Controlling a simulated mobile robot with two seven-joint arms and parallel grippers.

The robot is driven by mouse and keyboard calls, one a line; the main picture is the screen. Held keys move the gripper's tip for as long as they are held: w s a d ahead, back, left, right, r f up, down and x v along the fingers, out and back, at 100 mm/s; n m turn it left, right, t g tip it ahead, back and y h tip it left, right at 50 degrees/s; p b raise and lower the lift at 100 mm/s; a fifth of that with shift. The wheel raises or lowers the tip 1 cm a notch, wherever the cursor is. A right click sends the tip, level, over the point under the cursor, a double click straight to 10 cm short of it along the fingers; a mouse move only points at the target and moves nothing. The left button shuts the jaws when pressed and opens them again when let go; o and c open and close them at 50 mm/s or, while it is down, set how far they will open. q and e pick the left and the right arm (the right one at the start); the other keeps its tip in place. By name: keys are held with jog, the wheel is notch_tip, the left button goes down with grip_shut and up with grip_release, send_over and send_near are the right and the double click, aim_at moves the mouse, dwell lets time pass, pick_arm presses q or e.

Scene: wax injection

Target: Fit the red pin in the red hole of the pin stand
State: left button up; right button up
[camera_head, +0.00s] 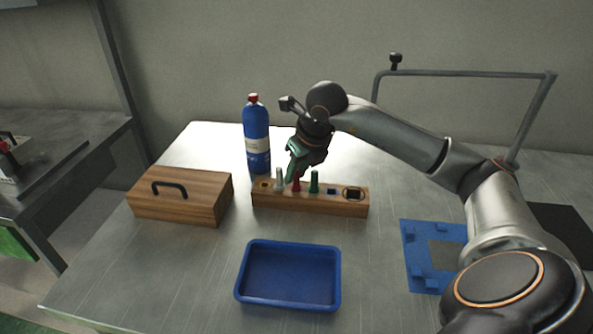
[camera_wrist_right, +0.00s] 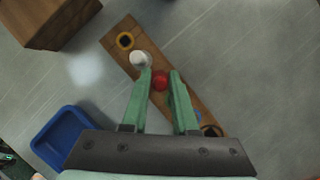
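The wooden pin stand (camera_head: 337,207) lies across the middle of the table; it also shows in the wrist view (camera_wrist_right: 185,97). The red pin (camera_head: 296,187) is upright at the stand's red place, between a white pin (camera_head: 279,181) and a green pin (camera_head: 314,183). My right gripper (camera_head: 296,177) points down over it. In the right wrist view, its green fingers (camera_wrist_right: 160,77) lie on both sides of the red pin (camera_wrist_right: 160,80) and appear to touch it. The red hole is hidden, and how deep the pin sits cannot be told. My left gripper is not in view.
A wooden box (camera_head: 180,197) with a black handle stands left of the stand. A blue bottle (camera_head: 257,135) is behind it. An empty blue tray (camera_head: 288,302) is in front. A blue fixture (camera_head: 412,258) lies to the right, below a metal frame (camera_head: 465,74).

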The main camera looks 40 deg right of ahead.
jog(key=o, duration=0.3)
jog(key=shift+o, duration=0.2)
jog(key=shift+v, duration=1)
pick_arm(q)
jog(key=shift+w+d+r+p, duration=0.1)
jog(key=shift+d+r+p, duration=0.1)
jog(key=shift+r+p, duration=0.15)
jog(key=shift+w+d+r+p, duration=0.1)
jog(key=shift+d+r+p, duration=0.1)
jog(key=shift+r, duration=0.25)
pick_arm(e)
jog(key=v, duration=1)
jog(key=shift+r, duration=0.3)
jog(key=shift+s, duration=0.1)
